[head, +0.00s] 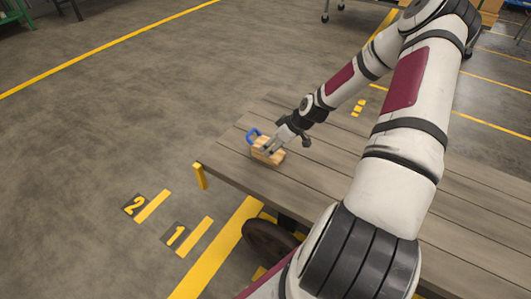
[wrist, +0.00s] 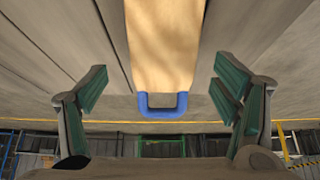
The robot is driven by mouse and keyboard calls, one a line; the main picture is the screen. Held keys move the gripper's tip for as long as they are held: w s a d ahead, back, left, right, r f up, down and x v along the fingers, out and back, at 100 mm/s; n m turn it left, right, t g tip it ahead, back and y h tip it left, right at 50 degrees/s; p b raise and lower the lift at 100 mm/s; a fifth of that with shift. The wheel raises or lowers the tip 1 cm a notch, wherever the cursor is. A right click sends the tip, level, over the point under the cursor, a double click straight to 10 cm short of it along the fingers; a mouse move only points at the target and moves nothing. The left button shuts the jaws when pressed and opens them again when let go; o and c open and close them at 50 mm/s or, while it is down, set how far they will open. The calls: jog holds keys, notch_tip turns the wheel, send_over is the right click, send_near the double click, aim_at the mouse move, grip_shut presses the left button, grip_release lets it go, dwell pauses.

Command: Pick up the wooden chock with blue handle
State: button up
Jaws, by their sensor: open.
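The wooden chock (head: 267,154) is a light tan block lying on a grey plank cart deck, near the deck's left corner. Its blue handle (head: 253,135) stands out at the block's far left end. My gripper (head: 273,146) is at the chock in the head view and covers part of it. In the wrist view the chock (wrist: 165,45) runs down from the top edge, with the blue handle (wrist: 162,106) at its lower end. The fingers of my gripper (wrist: 161,92) are open, one on each side of the chock, with a visible gap to both sides.
The cart deck (head: 330,158) is bare around the chock. A dark wheel (head: 268,243) sits under its front edge. The floor has yellow lines and markings numbered 2 (head: 134,206) and 1 (head: 176,236). Floor to the left is open.

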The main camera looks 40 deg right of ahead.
jog(key=shift+b+x, duration=1.45)
jog(key=shift+x, duration=1.55)
jog(key=shift+s+a, duration=0.1)
jog(key=shift+a, duration=0.05)
jog(key=c, duration=1.6)
jog(key=shift+c, duration=0.2)
jog(key=shift+r, duration=0.1)
